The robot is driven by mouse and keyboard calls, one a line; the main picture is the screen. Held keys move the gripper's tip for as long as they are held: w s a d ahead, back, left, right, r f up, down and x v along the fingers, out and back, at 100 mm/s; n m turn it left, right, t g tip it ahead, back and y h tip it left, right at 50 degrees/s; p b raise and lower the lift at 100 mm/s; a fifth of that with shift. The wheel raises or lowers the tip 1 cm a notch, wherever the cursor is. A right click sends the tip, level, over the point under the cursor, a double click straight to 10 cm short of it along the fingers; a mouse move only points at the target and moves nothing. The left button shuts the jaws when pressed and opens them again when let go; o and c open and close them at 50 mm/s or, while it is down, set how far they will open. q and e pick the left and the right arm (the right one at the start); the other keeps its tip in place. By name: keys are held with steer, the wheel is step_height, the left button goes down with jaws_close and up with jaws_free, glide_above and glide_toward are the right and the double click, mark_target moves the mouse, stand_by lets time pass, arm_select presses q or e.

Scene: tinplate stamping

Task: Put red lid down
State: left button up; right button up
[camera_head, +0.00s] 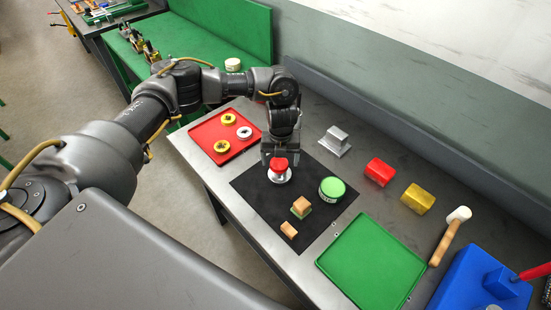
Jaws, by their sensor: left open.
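A red lid (279,165) is on the black mat (255,196), directly below my left gripper. A pale round piece (281,177) shows under and around the lid. My left gripper (279,157) points down at the lid with its jaws open. The fingertips are close to the lid, and I cannot tell whether they touch it. My right gripper is not in view.
A red tray (208,146) with several rings is left; an empty green tray (346,261) is right. Red (379,171) and yellow blocks (417,199) and a mallet (447,239) lie further right.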

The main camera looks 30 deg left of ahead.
arm_select(q)
steer(key=shift+a+f, duration=0.15)
steer(key=shift+f, duration=0.65)
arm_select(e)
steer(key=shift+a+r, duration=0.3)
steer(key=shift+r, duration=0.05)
arm_select(q)
steer(key=shift+c, duration=0.3)
steer(key=c, duration=1.1)
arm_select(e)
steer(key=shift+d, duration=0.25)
